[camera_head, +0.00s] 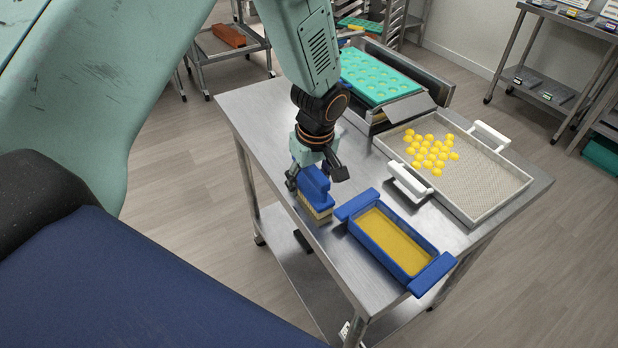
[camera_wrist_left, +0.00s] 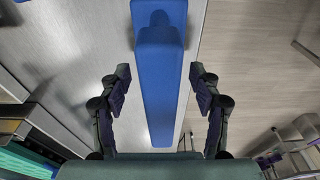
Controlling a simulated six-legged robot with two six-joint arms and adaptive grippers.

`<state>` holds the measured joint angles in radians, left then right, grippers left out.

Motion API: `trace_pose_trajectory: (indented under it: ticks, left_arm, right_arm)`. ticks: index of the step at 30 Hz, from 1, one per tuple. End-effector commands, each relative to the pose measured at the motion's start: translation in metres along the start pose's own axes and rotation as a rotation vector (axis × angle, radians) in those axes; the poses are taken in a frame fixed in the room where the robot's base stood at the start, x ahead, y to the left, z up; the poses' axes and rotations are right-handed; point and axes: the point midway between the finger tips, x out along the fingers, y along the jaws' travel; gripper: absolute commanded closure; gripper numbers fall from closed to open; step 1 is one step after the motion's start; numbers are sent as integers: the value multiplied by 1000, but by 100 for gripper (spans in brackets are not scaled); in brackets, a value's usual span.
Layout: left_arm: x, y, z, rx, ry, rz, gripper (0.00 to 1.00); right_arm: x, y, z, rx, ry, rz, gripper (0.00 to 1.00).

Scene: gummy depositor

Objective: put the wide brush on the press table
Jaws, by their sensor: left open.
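The wide brush (camera_head: 316,194) has a blue body and pale bristles and is at the left edge of the steel press table (camera_head: 262,112). In the left wrist view the blue brush (camera_wrist_left: 160,75) lies lengthwise between my fingers. My left gripper (camera_head: 316,177) is open at the brush, one finger on each side, and it also shows in the left wrist view (camera_wrist_left: 160,92). Gaps remain between both fingers and the handle. Whether the bristles touch the tabletop is hard to tell. My right gripper is not in view.
A blue tub with yellow contents (camera_head: 352,208) stands right of the brush. A white-handled tray (camera_head: 477,205) holds several yellow gummies. A green mould (camera_head: 378,75) sits in a metal machine behind. Bare tabletop lies behind the brush.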

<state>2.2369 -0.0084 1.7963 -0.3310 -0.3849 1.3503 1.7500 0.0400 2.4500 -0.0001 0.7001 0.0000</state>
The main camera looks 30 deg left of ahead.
Motion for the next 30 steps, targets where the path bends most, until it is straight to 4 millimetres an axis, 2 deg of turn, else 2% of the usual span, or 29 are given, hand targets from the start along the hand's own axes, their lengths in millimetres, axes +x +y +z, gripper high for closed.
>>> trace_pose_trajectory:
  ticks: [8, 11, 21, 25, 30]
  left_arm:
    - [-5, 0, -1, 0, 0, 0, 37]
    - [-20, 1, -2, 0, 3, 3, 37]
    - [-90, 1, -1, 0, 3, 3, 37]
    - [-109, 0, -1, 0, 2, 2, 37]
    - [-122, 0, -1, 0, 1, 0, 37]
  right_arm:
    - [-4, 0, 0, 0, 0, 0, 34]
    - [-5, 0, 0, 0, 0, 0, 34]
    - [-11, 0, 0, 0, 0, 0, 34]
    - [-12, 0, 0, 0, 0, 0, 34]
    - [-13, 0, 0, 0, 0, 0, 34]
